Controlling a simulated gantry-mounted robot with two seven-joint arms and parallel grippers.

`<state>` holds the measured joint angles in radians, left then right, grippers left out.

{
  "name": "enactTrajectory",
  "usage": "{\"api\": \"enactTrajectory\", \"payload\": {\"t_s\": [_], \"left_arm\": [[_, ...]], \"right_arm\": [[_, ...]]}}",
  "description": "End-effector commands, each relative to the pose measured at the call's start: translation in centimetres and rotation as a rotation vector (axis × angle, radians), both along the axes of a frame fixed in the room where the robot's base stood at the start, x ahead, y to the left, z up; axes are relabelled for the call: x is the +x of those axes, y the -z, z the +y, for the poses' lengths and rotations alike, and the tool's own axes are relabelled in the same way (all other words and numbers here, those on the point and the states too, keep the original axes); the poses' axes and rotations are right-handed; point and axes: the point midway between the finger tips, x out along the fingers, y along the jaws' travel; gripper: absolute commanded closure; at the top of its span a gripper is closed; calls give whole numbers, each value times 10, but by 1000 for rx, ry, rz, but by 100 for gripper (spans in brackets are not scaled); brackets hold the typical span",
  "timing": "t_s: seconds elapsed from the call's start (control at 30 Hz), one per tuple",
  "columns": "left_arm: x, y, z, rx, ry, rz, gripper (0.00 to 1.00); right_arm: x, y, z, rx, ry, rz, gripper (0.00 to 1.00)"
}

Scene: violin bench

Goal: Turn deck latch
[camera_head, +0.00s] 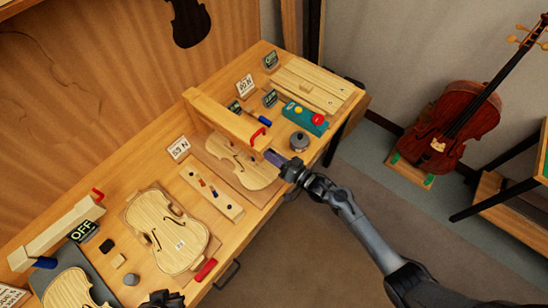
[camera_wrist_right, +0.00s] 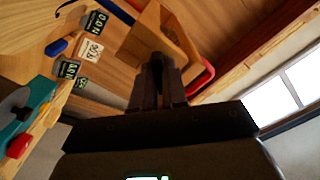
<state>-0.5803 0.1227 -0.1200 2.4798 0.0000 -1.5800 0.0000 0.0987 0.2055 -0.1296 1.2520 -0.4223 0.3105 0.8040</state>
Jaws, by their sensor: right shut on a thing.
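My right gripper (camera_head: 268,155) reaches in from the right over the front edge of the bench, beside the violin plate under the right-hand wooden beam (camera_head: 232,122). It is shut; in the right wrist view its two fingers (camera_wrist_right: 158,75) are close together against the beam's end. What they hold is mostly hidden, probably the deck latch. A red handle (camera_head: 258,136) sits at the beam's end; in the right wrist view this red handle (camera_wrist_right: 206,76) passes close beside the fingers. My left gripper (camera_head: 165,299) only just shows at the bottom edge; its jaws are unclear.
A violin plate (camera_head: 246,172) lies under the beam. A grey round knob (camera_head: 299,141) and a teal box with a red button (camera_head: 306,119) stand to the right. Another violin plate (camera_head: 168,232) and a red-handled tool (camera_head: 206,270) lie left. A cello (camera_head: 450,125) stands on the floor.

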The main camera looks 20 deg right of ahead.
Motion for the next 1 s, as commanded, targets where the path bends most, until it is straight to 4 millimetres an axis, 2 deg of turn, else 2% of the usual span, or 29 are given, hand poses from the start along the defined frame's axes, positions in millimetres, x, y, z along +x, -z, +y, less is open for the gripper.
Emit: {"api": "enactTrajectory", "payload": {"t_s": [0.6, 1.0], "left_arm": [[0, 16, 0, -1, -1, 0, 100], [0, 19, -2, -10, -6, -1, 100]], "right_arm": [[0, 1, 0, -470, 0, -272, 100], [0, 0, 0, -610, 0, -353, 100]]}}
